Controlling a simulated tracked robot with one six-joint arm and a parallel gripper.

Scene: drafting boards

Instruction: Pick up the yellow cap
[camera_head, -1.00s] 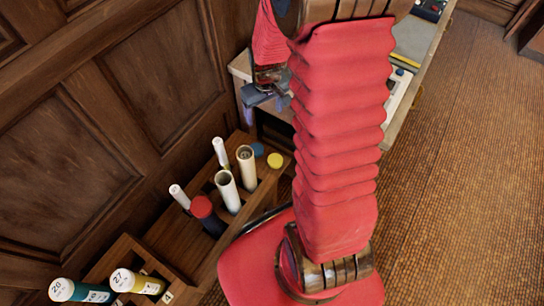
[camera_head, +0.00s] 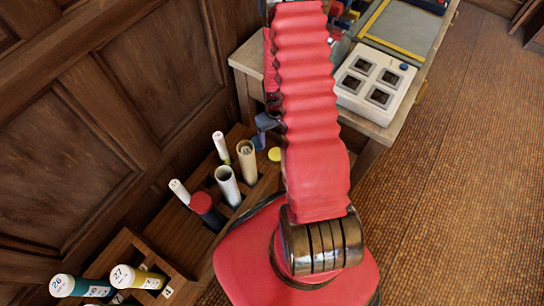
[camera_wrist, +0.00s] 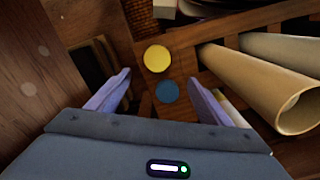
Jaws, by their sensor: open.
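The yellow cap (camera_head: 274,154) is a small flat disc on the wooden rack's top, right of the upright tubes. In the wrist view the yellow cap (camera_wrist: 157,58) lies just beyond my fingertips, near the middle between them. A blue cap (camera_wrist: 167,92) lies close to it on the wrist side, between the fingers in the picture; it also shows in the head view (camera_head: 258,141). My gripper (camera_wrist: 160,78) is open and empty above the caps. In the head view my gripper (camera_head: 265,123) is partly hidden behind my red arm.
The wooden rack (camera_head: 182,240) holds several pale tubes (camera_head: 228,185) and a red-capped one (camera_head: 202,204). In the wrist view, large tubes (camera_wrist: 265,82) lie right of my right finger. A table (camera_head: 372,130) with a white four-socket block (camera_head: 376,82) stands at the right.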

